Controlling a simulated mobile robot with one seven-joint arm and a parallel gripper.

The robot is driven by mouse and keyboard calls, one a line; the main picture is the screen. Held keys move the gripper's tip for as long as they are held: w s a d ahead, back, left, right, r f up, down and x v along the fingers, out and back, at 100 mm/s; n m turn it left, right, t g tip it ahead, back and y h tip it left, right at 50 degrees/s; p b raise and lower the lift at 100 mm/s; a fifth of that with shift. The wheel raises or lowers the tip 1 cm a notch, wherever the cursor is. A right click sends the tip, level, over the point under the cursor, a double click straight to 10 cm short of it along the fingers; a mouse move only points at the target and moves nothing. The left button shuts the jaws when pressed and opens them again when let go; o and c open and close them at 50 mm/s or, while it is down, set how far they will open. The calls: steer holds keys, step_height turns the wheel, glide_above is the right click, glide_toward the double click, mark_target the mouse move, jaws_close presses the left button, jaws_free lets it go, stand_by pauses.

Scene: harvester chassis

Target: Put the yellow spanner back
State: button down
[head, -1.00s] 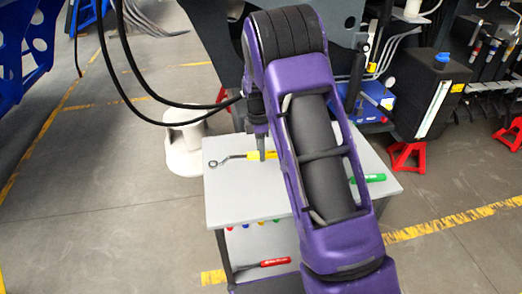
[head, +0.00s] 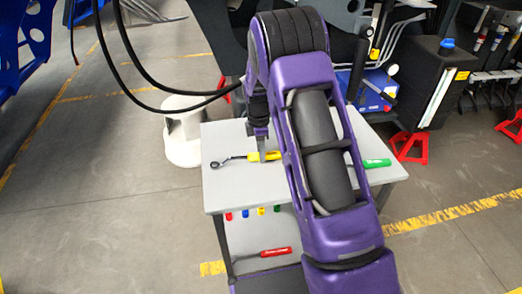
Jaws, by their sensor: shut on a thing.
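The yellow spanner (head: 254,157) is at the left part of the grey trolley top (head: 235,192). It has a dark ring end pointing left and a yellow handle. My gripper (head: 263,158) points down from my purple arm and is shut on the yellow handle. I cannot tell whether the spanner touches the top or is just above it. The far side of the handle is partly hidden by my gripper and arm.
A green-handled tool (head: 376,163) lies on the trolley top at right. Several coloured handles (head: 245,213) hang under its front edge. A red-handled screwdriver (head: 275,252) lies on the lower shelf. A white round stool (head: 183,140) stands behind left. Red stands (head: 409,147) are at right.

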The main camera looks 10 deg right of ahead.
steer(key=c, duration=0.5)
jaws_free()
steer(key=shift+r, duration=0.1)
steer(key=r, duration=0.5)
steer(key=r+p, duration=0.1)
steer(key=r, duration=1.1)
steer(key=shift+a+r+p, duration=0.15)
steer(key=shift+a+p, duration=0.15)
steer(key=shift+a, duration=0.1)
